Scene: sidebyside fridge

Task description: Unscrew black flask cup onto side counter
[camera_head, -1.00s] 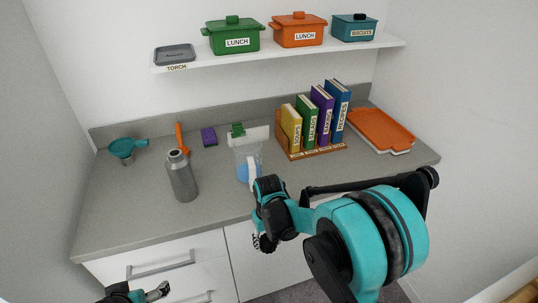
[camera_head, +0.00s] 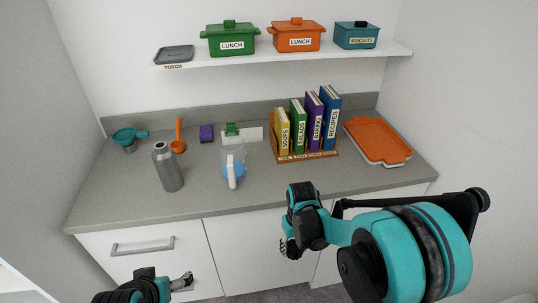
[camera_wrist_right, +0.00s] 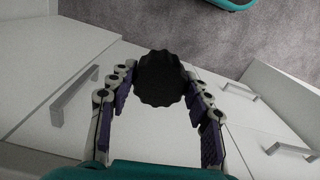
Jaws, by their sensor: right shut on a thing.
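The silver flask (camera_head: 168,168) stands upright on the grey side counter (camera_head: 215,203), left of the jug. No black cup shows on its top. My right gripper (camera_head: 286,248) hangs in front of the counter's front edge, to the right of the flask and apart from it. In the right wrist view its fingers (camera_wrist_right: 160,92) are shut on a black cup (camera_wrist_right: 160,78) with a scalloped rim, held at the fingertips. The cup cannot be made out in the head view. My left gripper (camera_head: 184,281) is low in front of the drawers; its opening is unclear.
A clear jug with blue liquid (camera_head: 233,165), a teal funnel (camera_head: 125,137), an orange tool (camera_head: 178,136), a purple sponge (camera_head: 206,133), a book rack (camera_head: 310,156) and an orange tray (camera_head: 379,141) stand on the counter. Free counter lies along the front and below the tray.

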